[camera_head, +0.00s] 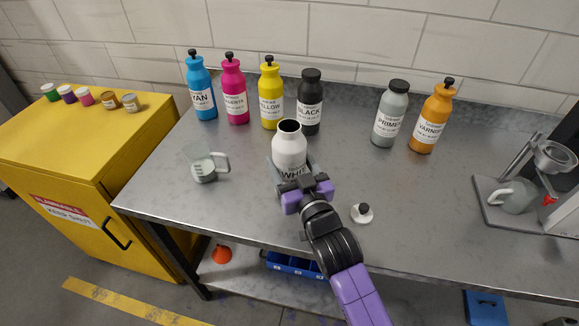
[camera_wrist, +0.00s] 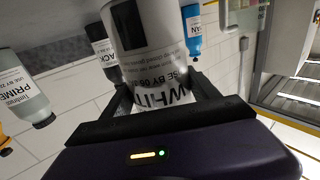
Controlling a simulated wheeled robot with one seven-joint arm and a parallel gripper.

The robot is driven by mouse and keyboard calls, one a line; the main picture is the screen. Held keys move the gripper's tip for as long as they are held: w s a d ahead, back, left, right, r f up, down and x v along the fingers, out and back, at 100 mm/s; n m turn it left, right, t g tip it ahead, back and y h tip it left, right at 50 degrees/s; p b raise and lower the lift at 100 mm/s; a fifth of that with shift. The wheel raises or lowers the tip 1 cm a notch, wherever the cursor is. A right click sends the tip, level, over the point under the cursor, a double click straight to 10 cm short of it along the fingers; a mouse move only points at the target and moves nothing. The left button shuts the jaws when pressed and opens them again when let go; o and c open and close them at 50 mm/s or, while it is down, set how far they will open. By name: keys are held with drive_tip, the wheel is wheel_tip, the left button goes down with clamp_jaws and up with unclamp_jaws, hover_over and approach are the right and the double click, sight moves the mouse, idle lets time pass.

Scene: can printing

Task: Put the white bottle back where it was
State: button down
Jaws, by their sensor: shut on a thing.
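The white bottle (camera_head: 289,147) has its cap off and its dark open mouth shows at the top. It is upright or nearly so, in the middle of the metal table. My gripper (camera_head: 291,181) is shut on it from the front. In the wrist view the white bottle (camera_wrist: 148,45) fills the space between the fingers, with its label partly visible. I cannot tell whether its base touches the table. A small white cap with a black knob (camera_head: 362,212) lies on the table to the right of my gripper.
Cyan (camera_head: 202,88), magenta (camera_head: 234,92), yellow (camera_head: 270,97) and black (camera_head: 310,104) bottles stand along the back. After a gap come primer (camera_head: 390,115) and varnish (camera_head: 432,118) bottles. A measuring cup (camera_head: 205,168) stands left and a machine (camera_head: 520,195) right. A yellow cabinet (camera_head: 80,150) adjoins the table.

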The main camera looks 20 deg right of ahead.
drive_tip(key=shift+f, duration=0.9)
drive_tip(key=shift+f, duration=0.15)
drive_tip(key=shift+c, duration=1)
unclamp_jaws()
drive_tip(key=shift+f, duration=0.1)
drive_tip(key=shift+s, duration=0.1)
drive_tip(key=s, duration=0.3)
drive_tip(key=s+b, duration=0.1)
drive_tip(key=s, duration=0.6)
drive_tip(key=shift+a, duration=0.25)
drive_tip(key=shift+s, duration=0.9)
